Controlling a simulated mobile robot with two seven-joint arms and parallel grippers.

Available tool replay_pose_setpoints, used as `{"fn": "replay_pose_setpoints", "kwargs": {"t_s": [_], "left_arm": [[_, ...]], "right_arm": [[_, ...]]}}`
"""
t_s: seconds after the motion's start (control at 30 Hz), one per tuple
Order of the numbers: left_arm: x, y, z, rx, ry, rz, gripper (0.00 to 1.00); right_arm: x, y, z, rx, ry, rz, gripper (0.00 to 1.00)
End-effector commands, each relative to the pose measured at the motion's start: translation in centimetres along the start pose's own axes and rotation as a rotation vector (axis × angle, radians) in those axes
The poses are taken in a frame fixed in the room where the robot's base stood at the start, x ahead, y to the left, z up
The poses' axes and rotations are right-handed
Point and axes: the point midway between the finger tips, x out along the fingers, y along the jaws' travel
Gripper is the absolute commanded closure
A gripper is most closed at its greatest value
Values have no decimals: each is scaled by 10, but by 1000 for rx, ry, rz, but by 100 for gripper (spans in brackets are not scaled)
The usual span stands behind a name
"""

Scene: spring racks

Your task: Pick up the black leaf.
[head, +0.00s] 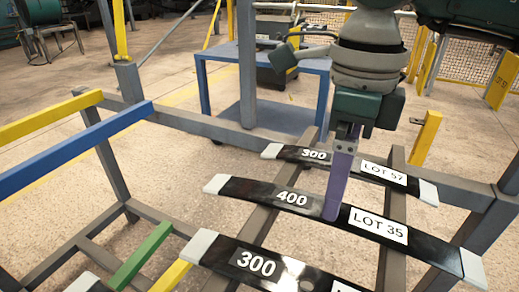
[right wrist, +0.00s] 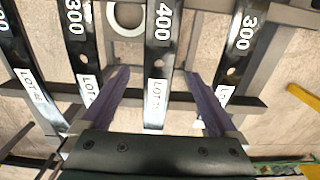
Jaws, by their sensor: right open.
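Several black spring leaves with grey ends lie across the rack. The middle one (head: 262,192), marked 400 and LOT 35, is curved and rests on the rack bars; it also shows in the right wrist view (right wrist: 160,55). A leaf marked 300 and LOT 57 (head: 335,163) lies behind it, and another marked 300 (head: 225,254) lies in front. My right gripper (head: 334,214) points down at the 400 leaf, its purple fingers open. In the right wrist view its fingers (right wrist: 157,77) stand on either side of that leaf, with gaps visible. My left gripper is not in view.
Grey rack beams (head: 225,134) surround the leaves. A yellow bar (head: 45,118), a blue bar (head: 70,150) and a green bar (head: 140,256) are at the left. A blue cart (head: 222,112) stands behind. Neighbouring leaves lie close on both sides.

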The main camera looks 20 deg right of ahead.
Motion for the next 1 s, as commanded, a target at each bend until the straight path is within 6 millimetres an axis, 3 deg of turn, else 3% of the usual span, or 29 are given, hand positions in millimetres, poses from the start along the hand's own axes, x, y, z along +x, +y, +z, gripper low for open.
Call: {"fn": "replay_pose_setpoints", "kwargs": {"t_s": [0.27,0.57,1.0], "left_arm": [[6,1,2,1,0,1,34],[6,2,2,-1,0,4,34],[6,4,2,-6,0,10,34]], "right_arm": [[43,2,1,-1,2,4,5],[48,2,2,-2,-1,1,5],[48,2,2,-1,-1,2,54]]}}
